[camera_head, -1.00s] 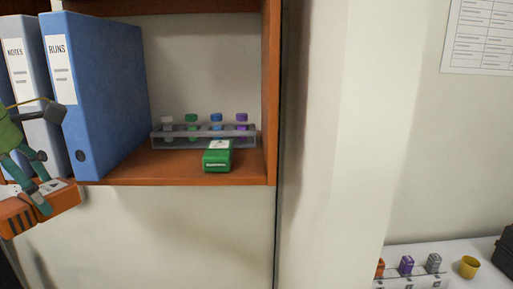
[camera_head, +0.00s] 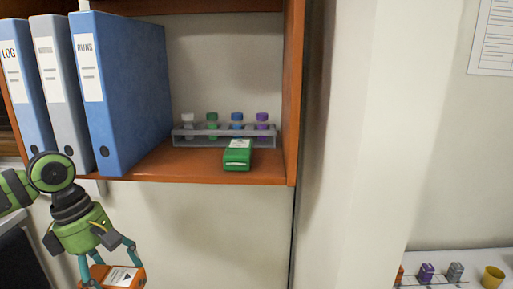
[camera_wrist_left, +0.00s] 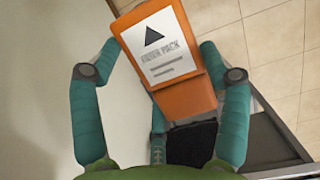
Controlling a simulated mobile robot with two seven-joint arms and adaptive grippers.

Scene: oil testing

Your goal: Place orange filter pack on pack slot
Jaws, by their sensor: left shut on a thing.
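The orange filter pack (camera_head: 124,277) has a white label and is at the lower left of the head view, cut off by the bottom edge. In the left wrist view the pack (camera_wrist_left: 178,62) shows its label with a black triangle. My left gripper (camera_head: 108,272) is shut on the pack and holds it in front of and below the shelf's edge. In the left wrist view its teal fingers (camera_wrist_left: 158,85) lie on both sides of the pack. I cannot make out a pack slot for certain. My right gripper is not in view.
The wooden shelf (camera_head: 200,172) holds binders (camera_head: 125,95), a rack of capped vials (camera_head: 215,142) and a green pack (camera_head: 238,155). At the lower right, small purple (camera_head: 427,273) and grey (camera_head: 455,272) items and a yellow cup (camera_head: 493,277) stand on a white surface.

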